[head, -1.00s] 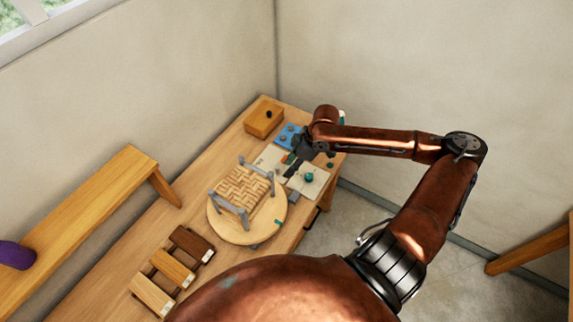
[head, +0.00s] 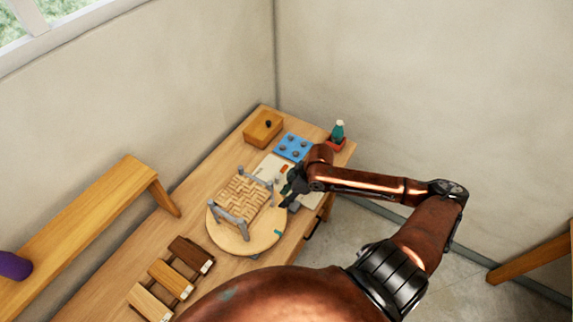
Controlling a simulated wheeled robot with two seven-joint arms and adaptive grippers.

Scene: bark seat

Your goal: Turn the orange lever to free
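A small orange piece, which looks like the orange lever (head: 284,168), shows on a pale board (head: 270,162) at the back of the workbench. Its setting is too small to read. My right gripper (head: 287,202) is dark and sits just in front of the lever, beside the right edge of the round wooden turntable (head: 227,235). The gripper and its wrist hide part of the pale board. I cannot tell whether its fingers are open or shut. My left gripper is not in view.
A woven seat frame (head: 245,197) with grey legs stands on the turntable. Behind are a blue tray (head: 292,147), a wooden box (head: 263,128) and a green bottle (head: 338,131). Several wood samples (head: 172,276) lie at the front left. The bench's left strip is clear.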

